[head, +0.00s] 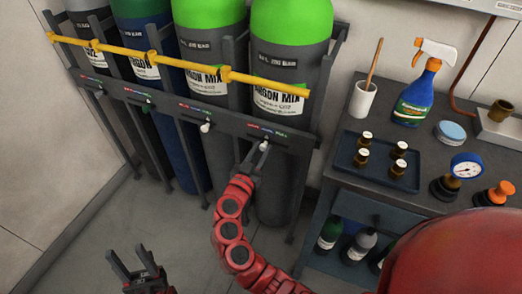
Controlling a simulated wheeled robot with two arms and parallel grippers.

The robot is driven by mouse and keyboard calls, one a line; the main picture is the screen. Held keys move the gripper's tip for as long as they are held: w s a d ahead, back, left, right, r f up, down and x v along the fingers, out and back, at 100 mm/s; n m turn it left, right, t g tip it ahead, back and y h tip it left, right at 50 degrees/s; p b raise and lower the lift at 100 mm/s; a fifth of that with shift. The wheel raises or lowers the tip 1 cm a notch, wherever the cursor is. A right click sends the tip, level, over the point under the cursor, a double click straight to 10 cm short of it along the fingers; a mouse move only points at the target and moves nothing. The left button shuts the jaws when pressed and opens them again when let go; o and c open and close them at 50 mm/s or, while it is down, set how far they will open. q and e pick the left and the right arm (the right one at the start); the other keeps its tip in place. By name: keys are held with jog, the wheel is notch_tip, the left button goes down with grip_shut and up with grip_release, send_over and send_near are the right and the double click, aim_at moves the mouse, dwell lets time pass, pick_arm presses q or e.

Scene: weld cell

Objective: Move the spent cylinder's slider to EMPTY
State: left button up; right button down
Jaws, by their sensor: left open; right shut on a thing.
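Several gas cylinders stand in a rack along the wall. The rightmost, with a bright green top, is an ARGON MIX cylinder (291,62); another ARGON MIX cylinder (205,55) stands left of it. Below their labels a dark rail (228,124) carries small coloured label strips with pale sliders. My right gripper (261,154) is shut on the slider (265,146) in front of the rightmost cylinder. The strip's wording and the slider's exact position are too small to read. A second slider (205,127) sits further left. My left gripper (133,263) is open and empty, low over the floor.
A yellow bar (190,66) crosses the cylinders. The floor left of my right arm is clear.

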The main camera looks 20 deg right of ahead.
aim_at(252, 135)
dwell(0.7)
jog(key=w+a+b, duration=0.1)
jog(key=a+b, duration=0.1)
jog(key=w+a+b, duration=0.1)
jog(key=b, duration=0.1)
jog(key=shift+w+a+f, duration=0.1)
jog(key=shift+w+f, duration=0.15)
jog(key=shift+w, duration=0.1)
jog(key=shift+w+a, duration=0.25)
jog(key=shift+r, duration=0.3)
jog(key=c, duration=0.6)
grip_release()
jog(key=shift+a, duration=0.15)
jog(key=shift+c, duration=0.2)
